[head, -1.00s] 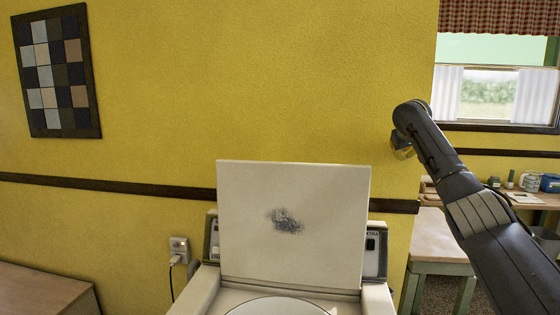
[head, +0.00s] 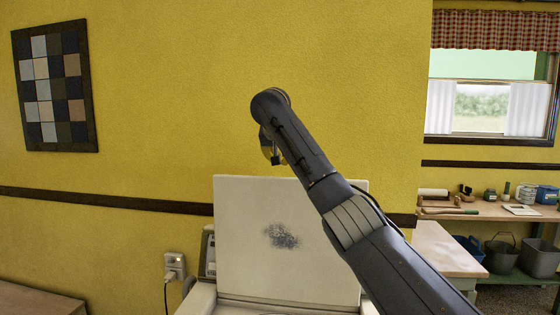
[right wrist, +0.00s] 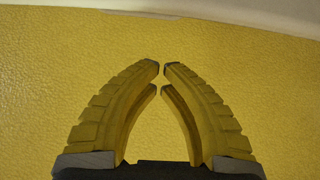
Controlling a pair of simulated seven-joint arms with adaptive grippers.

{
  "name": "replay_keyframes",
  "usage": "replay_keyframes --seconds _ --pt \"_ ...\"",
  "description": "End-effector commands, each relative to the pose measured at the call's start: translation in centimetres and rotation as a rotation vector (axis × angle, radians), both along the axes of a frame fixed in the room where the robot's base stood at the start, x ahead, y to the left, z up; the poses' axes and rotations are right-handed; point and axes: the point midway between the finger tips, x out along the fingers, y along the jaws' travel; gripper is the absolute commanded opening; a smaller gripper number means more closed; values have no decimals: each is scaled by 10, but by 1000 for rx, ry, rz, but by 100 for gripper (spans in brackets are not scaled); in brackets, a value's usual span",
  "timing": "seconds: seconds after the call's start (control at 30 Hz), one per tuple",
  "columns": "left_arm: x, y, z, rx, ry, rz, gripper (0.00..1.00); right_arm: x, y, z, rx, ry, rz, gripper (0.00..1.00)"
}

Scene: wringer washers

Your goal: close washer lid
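The white washer lid (head: 250,215) stands upright, open, with a dark smudge on its inner face. The washer body (head: 201,298) shows only in part at the bottom of the head view. My right gripper (head: 273,157) is just above the lid's top edge, in front of the yellow wall, seen small and partly hidden by its own wrist. In the right wrist view its two yellow ribbed fingers (right wrist: 161,68) curve together, tips almost meeting, with nothing between them. A pale edge, probably the lid, crosses the top of that view. My left gripper is not in view.
A yellow wall (head: 170,120) stands close behind the washer. A wall outlet (head: 175,265) with a plug is left of it. A workbench (head: 455,255) with tools and buckets is at the right. My right arm covers the lid's right side.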

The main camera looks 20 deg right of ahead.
Motion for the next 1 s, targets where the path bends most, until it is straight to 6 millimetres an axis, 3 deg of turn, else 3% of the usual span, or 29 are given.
replay_keyframes --seconds 0.3,0.67,1.0 --pt "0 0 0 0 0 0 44 32 -15 -34 0 2 -1 0" --pt "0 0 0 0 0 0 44 52 -24 -55 -1 1 -1 0" --pt "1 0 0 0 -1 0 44 39 -16 -56 0 0 3 0"
